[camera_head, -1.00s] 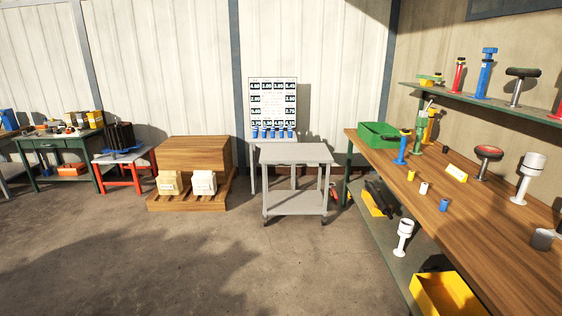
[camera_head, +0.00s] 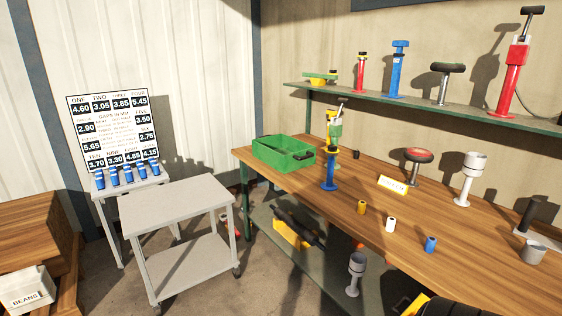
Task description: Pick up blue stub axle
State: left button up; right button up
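A short blue cylinder (camera_head: 430,244), which looks most like the blue stub axle, stands on the wooden workbench (camera_head: 330,205). It is to the right of a similar white cylinder (camera_head: 390,225) and a similar yellow one (camera_head: 362,207). A taller blue tool (camera_head: 329,174) with a round base stands further back on the bench. Another tall blue tool (camera_head: 398,72) stands on the shelf above.
A grey two-level cart (camera_head: 178,205) stands left of the bench. Behind it, several blue cylinders (camera_head: 128,173) line a small stand below a number board (camera_head: 113,130). A green bin (camera_head: 283,152) sits on the bench's far end. Open floor lies between cart and bench.

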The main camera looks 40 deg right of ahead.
aim_at(329, 185)
jog(key=z, duration=0.25)
jog(key=i, duration=2)
jog(key=z, duration=1.5)
jog(key=i, duration=1.15)
jog(key=z, duration=1.3)
jog(key=i, duration=0.45)
jog(key=z, duration=0.25)
